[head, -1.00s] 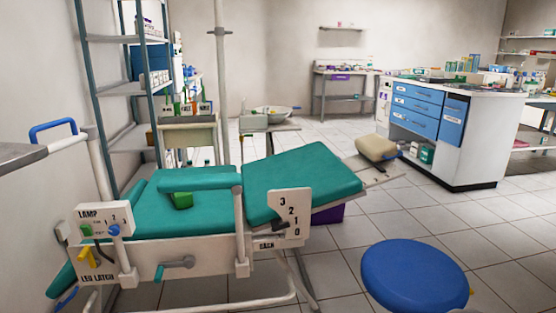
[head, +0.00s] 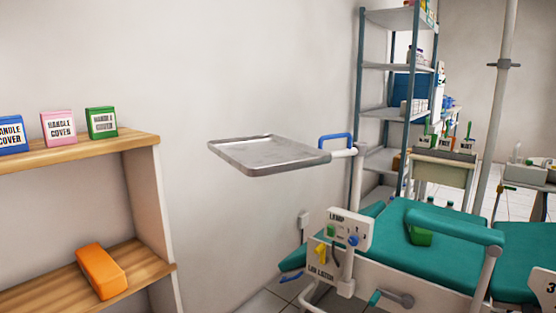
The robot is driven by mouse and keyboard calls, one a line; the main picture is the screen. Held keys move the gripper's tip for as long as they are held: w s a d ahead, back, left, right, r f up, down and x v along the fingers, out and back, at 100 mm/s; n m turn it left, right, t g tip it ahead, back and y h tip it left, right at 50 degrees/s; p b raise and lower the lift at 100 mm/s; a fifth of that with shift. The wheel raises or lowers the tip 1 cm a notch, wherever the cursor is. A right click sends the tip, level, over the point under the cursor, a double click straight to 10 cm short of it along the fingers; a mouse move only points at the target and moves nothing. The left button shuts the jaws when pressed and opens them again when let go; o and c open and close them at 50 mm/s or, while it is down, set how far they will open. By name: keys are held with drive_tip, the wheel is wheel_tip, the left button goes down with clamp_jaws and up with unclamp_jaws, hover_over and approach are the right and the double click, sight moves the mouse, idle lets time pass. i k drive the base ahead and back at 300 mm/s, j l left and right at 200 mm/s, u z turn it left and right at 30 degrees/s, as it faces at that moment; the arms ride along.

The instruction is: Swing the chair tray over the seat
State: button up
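The chair tray (head: 265,155) is a flat grey metal tray on a white arm, left of the dental chair. It is empty and stands out over the floor side near the wall, not over the seat. A blue handle (head: 335,141) rises where the tray meets its arm. The arm joins a white post (head: 356,180) at the chair's foot end. The green seat (head: 385,228) lies to the right of the tray, with a small green box (head: 419,236) on it. My gripper is not in view.
A lamp control panel (head: 350,229) and armrest (head: 455,226) edge the chair's near side. A wooden shelf (head: 80,152) with handle-cover boxes stands at left, an orange box (head: 100,270) below. A metal rack (head: 398,66) stands behind the chair.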

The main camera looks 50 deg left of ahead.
sight(255, 155)
drive_tip(key=u, duration=2.15)
